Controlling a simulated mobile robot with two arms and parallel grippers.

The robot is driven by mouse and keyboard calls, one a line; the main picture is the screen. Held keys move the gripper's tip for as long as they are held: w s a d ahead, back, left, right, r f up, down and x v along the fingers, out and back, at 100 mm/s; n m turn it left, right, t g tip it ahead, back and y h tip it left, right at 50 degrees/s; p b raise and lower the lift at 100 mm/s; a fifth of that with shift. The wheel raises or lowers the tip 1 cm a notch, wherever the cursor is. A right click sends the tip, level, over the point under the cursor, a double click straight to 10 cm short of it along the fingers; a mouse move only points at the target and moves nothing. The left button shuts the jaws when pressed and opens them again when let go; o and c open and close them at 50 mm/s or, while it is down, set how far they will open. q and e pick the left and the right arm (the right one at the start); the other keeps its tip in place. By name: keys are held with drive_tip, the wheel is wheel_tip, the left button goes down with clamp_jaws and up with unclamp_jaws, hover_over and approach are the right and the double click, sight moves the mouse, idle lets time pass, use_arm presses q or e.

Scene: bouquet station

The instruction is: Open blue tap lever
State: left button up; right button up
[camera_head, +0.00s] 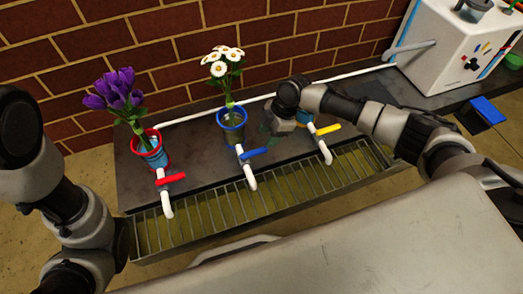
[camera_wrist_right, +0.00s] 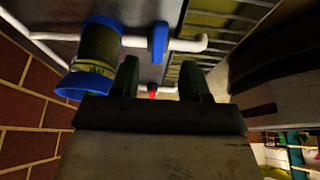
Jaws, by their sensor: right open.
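The blue tap lever (camera_head: 253,153) sits on the middle white tap (camera_head: 249,176), in front of the blue-rimmed vase (camera_head: 232,120) with white flowers. My right gripper (camera_head: 270,126) is just behind and to the right of the lever, apart from it. In the right wrist view the blue lever (camera_wrist_right: 158,42) stands upright in the picture, beyond the open, empty fingers (camera_wrist_right: 160,80). The vase's blue rim (camera_wrist_right: 82,86) is left of the fingers. My left arm shows at the left, but its gripper is not in view.
A red lever (camera_head: 172,178) is on the left tap, by a red-rimmed vase (camera_head: 150,150) with purple flowers. A yellow lever (camera_head: 328,129) is right of my gripper. A metal grate (camera_head: 290,185) runs below the taps. A brick wall (camera_head: 170,60) stands behind.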

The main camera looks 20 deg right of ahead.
sight(260, 150)
drive_tip(key=b+x, duration=0.3)
drive_tip(key=x, duration=0.3)
drive_tip(key=shift+f, duration=0.15)
clamp_jaws()
